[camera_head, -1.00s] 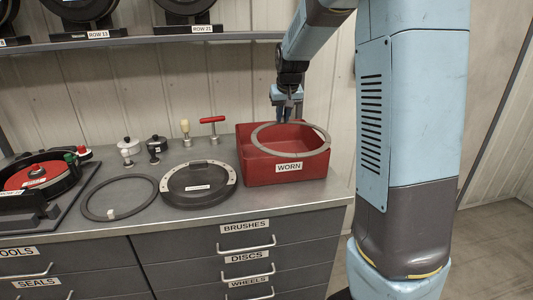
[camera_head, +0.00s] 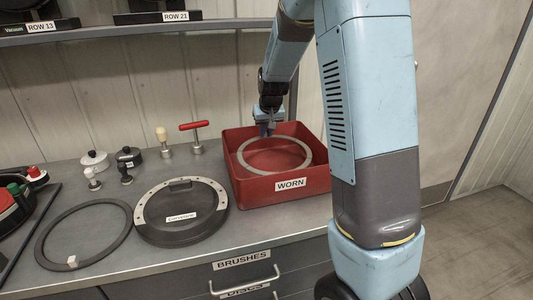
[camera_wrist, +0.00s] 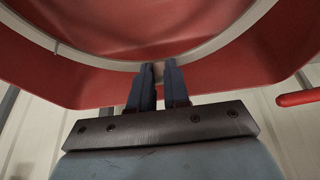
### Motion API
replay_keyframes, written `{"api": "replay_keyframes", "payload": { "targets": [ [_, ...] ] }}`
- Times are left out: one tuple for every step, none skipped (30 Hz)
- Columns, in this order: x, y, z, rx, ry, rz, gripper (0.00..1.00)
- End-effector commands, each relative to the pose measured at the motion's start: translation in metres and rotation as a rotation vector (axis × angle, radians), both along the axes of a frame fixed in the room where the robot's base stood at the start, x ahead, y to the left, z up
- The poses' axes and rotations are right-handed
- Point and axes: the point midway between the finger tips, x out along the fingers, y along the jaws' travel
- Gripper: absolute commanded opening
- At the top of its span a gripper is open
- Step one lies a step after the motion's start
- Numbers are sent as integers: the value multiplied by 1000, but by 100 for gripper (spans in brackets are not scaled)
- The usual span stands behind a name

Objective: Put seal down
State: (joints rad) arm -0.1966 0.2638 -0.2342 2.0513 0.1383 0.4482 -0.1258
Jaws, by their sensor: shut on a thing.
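The seal is a thin pale grey ring (camera_head: 241,154) inside the red WORN bin (camera_head: 252,192) in the head view. My gripper (camera_head: 267,130) reaches down over the bin's back left part and is shut on the ring's far edge. In the wrist view the dark fingers (camera_wrist: 159,75) pinch the rim of the ring (camera_wrist: 88,57), with the red bin behind it. The ring looks roughly level and lies below the bin's rim. Whether it touches the bin floor cannot be told.
A dark grey ring (camera_head: 43,245) with a small pale block lies on the counter at left. A black round cover (camera_head: 180,232) with a pale rim sits beside the bin. A red T-handled tool (camera_head: 197,143) and several small knobs stand behind. A shelf runs above.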

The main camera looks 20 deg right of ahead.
Motion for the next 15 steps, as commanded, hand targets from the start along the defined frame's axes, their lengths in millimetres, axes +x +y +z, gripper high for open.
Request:
{"api": "replay_keyframes", "payload": {
  "targets": [
    [0, 1, -10, 0, 3, 2, 0],
    [-1, 2, -14, 0, 3, 3, 0],
    [-1, 2, -19, -1, 3, 4, 0],
    [0, 3, -22, -1, 2, 5, 0],
    [0, 3, -24, 0, 1, 5, 0],
    [0, 3, -26, 0, 0, 5, 0],
    [0, 4, -28, 0, 0, 5, 0],
    [0, 4, -29, 0, 0, 5, 0],
    [0, 4, -31, 0, 0, 5, 0],
    [0, 4, -33, 0, 0, 5, 0],
    [0, 4, -36, 0, 1, 5, 0],
    [0, 4, -41, 0, 2, 5, 0],
    [-1, 4, -44, -1, 3, 6, 0],
    [-1, 4, -48, -1, 3, 6, 0],
    [0, 4, -54, 0, 2, 6, 0]
  ]
}}
